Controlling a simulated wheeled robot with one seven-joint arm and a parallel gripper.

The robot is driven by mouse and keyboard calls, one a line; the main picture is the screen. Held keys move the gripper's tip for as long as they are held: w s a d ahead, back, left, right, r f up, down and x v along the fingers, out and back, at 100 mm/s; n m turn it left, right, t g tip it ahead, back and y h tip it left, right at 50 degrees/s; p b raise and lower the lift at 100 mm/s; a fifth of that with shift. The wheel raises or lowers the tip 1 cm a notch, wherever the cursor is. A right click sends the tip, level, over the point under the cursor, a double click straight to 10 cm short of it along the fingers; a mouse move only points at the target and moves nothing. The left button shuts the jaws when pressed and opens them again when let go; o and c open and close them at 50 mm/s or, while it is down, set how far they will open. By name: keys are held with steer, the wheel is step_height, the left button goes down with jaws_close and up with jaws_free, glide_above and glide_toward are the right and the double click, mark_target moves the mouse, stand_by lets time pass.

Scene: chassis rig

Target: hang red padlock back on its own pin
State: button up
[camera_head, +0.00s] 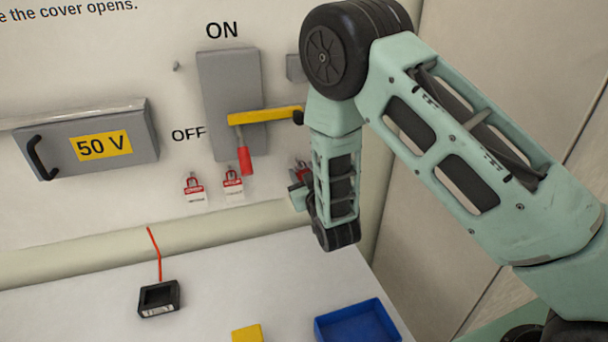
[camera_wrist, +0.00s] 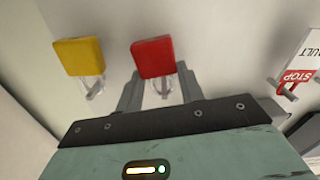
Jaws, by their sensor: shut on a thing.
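The red padlock (camera_wrist: 153,57) is between the two fingers of my gripper (camera_wrist: 160,88) in the wrist view, its clear shackle running back between them. My gripper is shut on it. In the head view my gripper (camera_head: 299,192) is close to the panel, right of the hanging tags. A small red patch (camera_head: 302,168) shows beside it, mostly hidden by my arm. A yellow padlock (camera_wrist: 80,57) is left of the red one in the wrist view, apart from it.
A grey 50 V cover (camera_head: 142,155) is at left. A black box (camera_head: 143,308), yellow block (camera_head: 247,333) and blue tray (camera_head: 340,312) are on the table.

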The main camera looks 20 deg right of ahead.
stand_by(0.3)
steer(key=o, duration=1.1)
steer(key=s+p, duration=0.3)
steer(key=s, duration=1.4)
steer(key=shift+s+p, duration=0.2)
steer(key=shift+p, duration=0.15)
